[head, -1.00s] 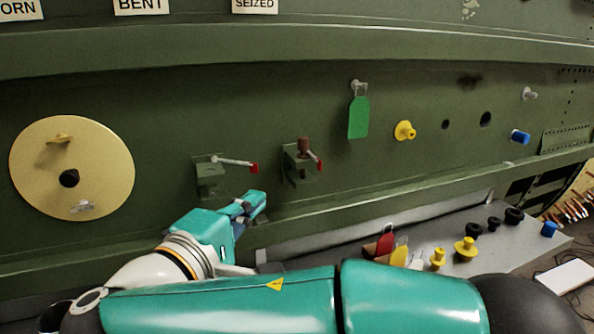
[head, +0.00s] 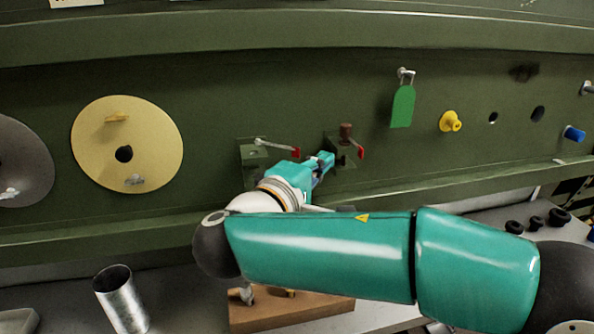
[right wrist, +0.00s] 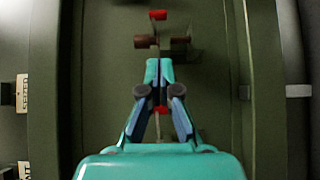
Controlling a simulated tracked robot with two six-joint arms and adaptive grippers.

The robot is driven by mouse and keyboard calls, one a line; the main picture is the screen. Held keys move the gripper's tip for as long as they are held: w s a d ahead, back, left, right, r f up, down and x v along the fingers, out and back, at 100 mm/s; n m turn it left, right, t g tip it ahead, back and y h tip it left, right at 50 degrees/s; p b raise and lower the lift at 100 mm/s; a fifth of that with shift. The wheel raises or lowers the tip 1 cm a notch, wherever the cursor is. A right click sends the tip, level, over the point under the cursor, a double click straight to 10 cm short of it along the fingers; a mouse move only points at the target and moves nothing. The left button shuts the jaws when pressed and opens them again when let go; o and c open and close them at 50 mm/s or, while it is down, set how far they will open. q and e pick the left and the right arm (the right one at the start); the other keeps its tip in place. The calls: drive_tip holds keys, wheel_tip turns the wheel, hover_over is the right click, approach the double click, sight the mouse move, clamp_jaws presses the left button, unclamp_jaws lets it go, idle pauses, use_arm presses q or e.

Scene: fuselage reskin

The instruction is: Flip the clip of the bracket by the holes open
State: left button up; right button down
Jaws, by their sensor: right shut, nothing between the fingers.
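The bracket by the holes (head: 346,157) is a green bracket on the fuselage panel, with a brown plug (head: 346,130) in it. Its clip is a lever with a red tip (head: 361,153), pointing right and down in the head view. The brown plug (right wrist: 147,42) and red tip (right wrist: 157,15) also show beyond my fingers in the right wrist view. My right gripper (head: 328,160) is shut and empty, its fingertips just left of this bracket; I cannot tell whether they touch it. The fingertips (right wrist: 159,64) partly cover the bracket in the right wrist view. My left gripper is not in view.
A second green bracket (head: 252,156) with a red-tipped clip (head: 296,152) is left of my gripper. Two holes (head: 493,118), a yellow plug (head: 451,121) and a green tag (head: 402,106) are to the right. A ledge runs below. A metal cup (head: 120,300) stands lower left.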

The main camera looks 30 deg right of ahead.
sight(352, 144)
drive_tip(key=d+p, duration=0.1)
drive_tip(key=d, duration=0.4)
drive_tip(key=shift+s, duration=0.1)
